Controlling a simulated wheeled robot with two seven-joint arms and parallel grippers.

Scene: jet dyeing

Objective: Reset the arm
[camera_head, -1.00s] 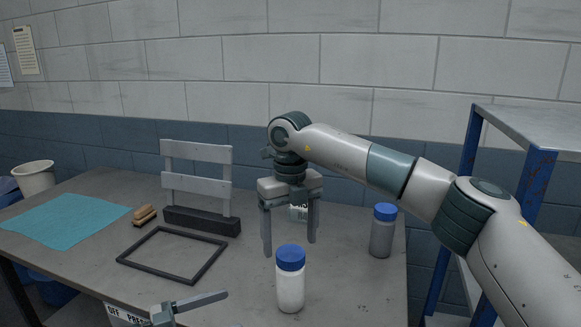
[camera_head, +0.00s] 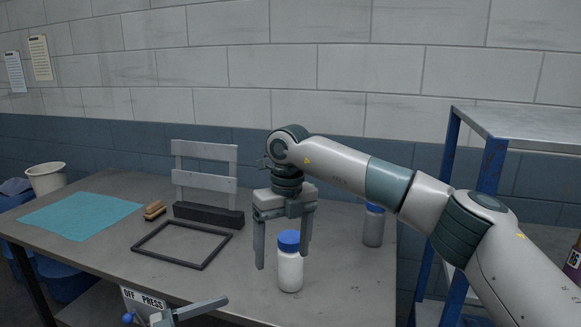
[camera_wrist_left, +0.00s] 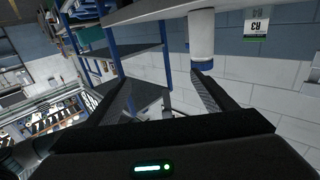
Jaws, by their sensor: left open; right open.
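My right gripper (camera_head: 282,262) is open, pointing down over the table (camera_head: 340,300). In the head view its fingers show on either side of a white bottle with a blue cap (camera_head: 290,270); it is not gripping it, and I cannot tell whether the bottle is between the fingers or nearer me. My left gripper (camera_head: 192,312) shows only in part at the bottom edge. In the left wrist view its fingers (camera_wrist_left: 160,77) are spread and empty, with an upside-down-looking bottle (camera_wrist_left: 202,38) beyond the right finger.
A grey bottle with a blue cap (camera_head: 373,228) stands behind my right forearm. A dark frame (camera_head: 182,262), a brush (camera_head: 154,210), a teal cloth (camera_head: 80,214) and a grey slatted stand (camera_head: 207,218) are on the table's left side. A blue-legged shelf (camera_head: 450,200) stands at right.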

